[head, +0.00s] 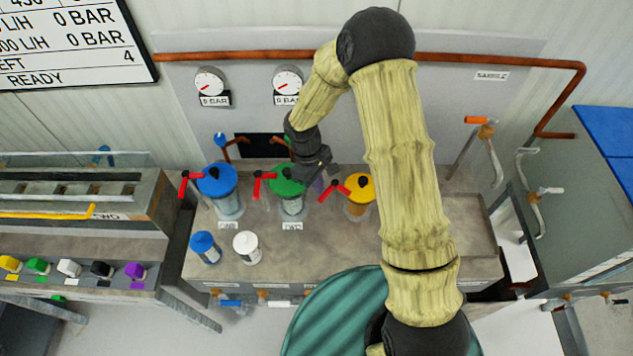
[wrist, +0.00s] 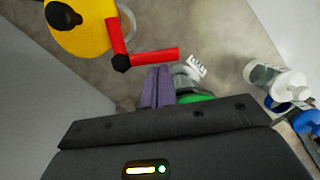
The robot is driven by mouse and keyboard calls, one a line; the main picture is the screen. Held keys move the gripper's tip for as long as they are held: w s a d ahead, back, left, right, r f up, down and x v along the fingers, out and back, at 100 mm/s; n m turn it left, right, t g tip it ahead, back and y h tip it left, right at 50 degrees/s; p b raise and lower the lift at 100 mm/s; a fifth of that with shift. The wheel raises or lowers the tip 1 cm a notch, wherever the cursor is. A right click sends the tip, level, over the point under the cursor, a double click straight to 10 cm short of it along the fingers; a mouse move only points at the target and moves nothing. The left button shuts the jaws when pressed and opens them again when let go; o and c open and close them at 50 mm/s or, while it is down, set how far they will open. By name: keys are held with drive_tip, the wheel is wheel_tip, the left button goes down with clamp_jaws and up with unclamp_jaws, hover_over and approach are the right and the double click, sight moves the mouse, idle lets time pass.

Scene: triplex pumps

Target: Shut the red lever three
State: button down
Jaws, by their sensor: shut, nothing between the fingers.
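Three pumps stand in a row on the bench, with a blue lid (head: 217,179), a green lid (head: 287,182) and a yellow lid (head: 360,187). Each has a red lever at its left; the third red lever (head: 333,190) is on the yellow-lidded pump. In the wrist view this bent red lever (wrist: 152,56) lies just beyond my fingertips, with the yellow lid (wrist: 82,28) at upper left. My gripper (head: 319,184) is shut and empty, its purple fingers between the green and yellow lids. The wrist view shows the fingers (wrist: 160,72) close to the lever; contact cannot be told.
A blue-capped bottle (head: 204,245) and a white-capped bottle (head: 246,246) stand at the front of the bench (head: 480,225). Gauges (head: 209,84) and a copper pipe (head: 500,60) are on the back wall.

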sight(326, 197)
drive_tip(key=shift+s+d+n+t+b, duration=0.3)
drive_tip(key=shift+s+d+n, duration=0.1)
drive_tip(key=shift+n, duration=0.75)
drive_tip(key=shift+s+d+n+t+b, duration=0.25)
drive_tip(key=shift+s+n+b, duration=0.15)
drive_tip(key=shift+n, duration=0.8)
drive_tip(key=shift+s+d+n+t+b, duration=0.25)
drive_tip(key=shift+s+d+n, duration=0.15)
drive_tip(key=shift+n, duration=0.75)
wheel_tip(326, 197, up, 10)
drive_tip(key=a+p, duration=0.2)
drive_tip(key=p, duration=0.6)
drive_tip(key=shift+a, duration=0.25)
drive_tip(key=shift+f, duration=0.1)
drive_tip(key=shift+d+f, duration=0.1)
